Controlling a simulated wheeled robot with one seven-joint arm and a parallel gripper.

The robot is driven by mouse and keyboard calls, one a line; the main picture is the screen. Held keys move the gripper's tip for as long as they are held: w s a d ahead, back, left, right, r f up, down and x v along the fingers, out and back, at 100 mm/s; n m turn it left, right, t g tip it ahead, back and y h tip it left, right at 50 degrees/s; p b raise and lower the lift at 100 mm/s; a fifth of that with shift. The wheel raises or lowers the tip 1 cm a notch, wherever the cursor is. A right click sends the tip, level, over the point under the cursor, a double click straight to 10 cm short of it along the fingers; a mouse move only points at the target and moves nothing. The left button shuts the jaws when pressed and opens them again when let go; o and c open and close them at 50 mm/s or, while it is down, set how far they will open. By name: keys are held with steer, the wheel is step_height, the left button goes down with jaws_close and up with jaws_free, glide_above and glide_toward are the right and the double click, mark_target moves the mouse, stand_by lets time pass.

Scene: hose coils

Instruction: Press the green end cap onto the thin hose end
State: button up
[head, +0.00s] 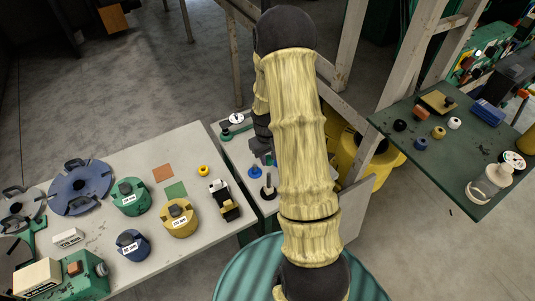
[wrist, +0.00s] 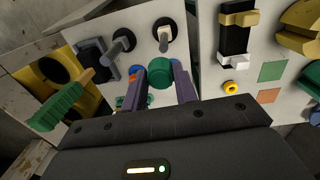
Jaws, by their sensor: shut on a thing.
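My gripper (wrist: 160,84) is shut on the green end cap (wrist: 160,72), which sits between its two grey-purple fingers in the wrist view. Two dark grey hose-like stubs stand beyond the cap: one at the left (wrist: 122,43) and one at the right (wrist: 165,37). The right one looks a little thinner, but I cannot tell surely which is the thin hose end. The cap appears apart from both. In the head view my arm hides most of the gripper and cap; a stub on a black base (head: 268,188) shows beside the arm.
Blue caps lie near the fingers, one showing in the head view (head: 255,173). A green-handled tool (wrist: 58,106) is at the left of the wrist view. A yellow ring (head: 203,171), coloured squares and reels lie on the left table (head: 215,145). A green side table (head: 480,205) stands right.

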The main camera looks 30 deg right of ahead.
steer(key=shift+f, duration=0.1)
steer(key=shift+f+b, duration=2.65)
steer(key=shift+f, duration=0.5)
steer(key=shift+w+r, duration=0.15)
steer(key=shift+s+a, duration=0.1)
steer(key=shift+s, duration=0.15)
steer(key=shift+s, duration=0.15)
steer(key=shift+w, duration=0.3)
